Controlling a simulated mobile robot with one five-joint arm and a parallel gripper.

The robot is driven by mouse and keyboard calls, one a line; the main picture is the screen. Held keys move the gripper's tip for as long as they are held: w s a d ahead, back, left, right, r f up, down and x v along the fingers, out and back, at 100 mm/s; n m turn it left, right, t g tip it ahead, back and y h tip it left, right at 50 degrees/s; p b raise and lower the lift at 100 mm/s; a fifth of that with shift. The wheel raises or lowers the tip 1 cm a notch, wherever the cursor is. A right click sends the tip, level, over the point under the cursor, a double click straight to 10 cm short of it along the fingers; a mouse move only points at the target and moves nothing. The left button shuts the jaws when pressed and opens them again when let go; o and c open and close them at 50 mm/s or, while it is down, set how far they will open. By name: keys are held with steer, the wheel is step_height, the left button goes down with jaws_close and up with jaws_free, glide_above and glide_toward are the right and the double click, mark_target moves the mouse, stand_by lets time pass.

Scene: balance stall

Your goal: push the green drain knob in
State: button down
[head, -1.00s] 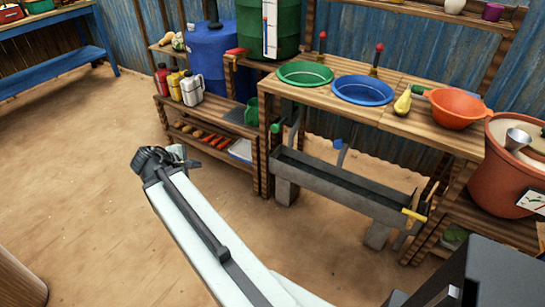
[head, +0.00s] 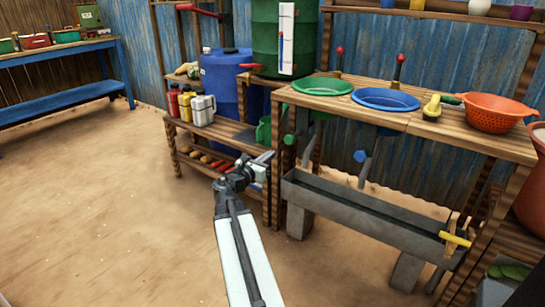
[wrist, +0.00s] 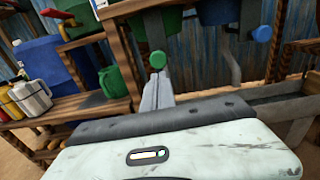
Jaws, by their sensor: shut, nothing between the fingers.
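The green drain knob (head: 289,139) sits under the green basin (head: 322,87) at the left end of the washing bench. In the wrist view the round green knob (wrist: 158,60) shows just above the tips of my gripper (wrist: 161,76). In the head view my gripper (head: 270,155) is to the left of the knob and slightly lower, with a small gap in the picture. Its fingers are shut and empty. How deep the gap is and how far the knob stands out cannot be told.
A blue knob (head: 360,155) hangs under the blue basin (head: 386,100) to the right. A grey trough (head: 370,215) runs below both knobs. A shelf (head: 222,133) with bottles stands left of the bench. The floor in front is open.

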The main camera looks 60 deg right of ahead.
mark_target(289, 140)
steer(key=d, duration=1.1)
steer(key=shift+w, duration=0.2)
steer(key=d, duration=0.5)
steer(key=shift+d, duration=0.2)
steer(key=shift+r, duration=0.1)
steer(key=shift+a, duration=0.1)
steer(key=a, duration=1.4)
steer(key=shift+s+a, duration=0.2)
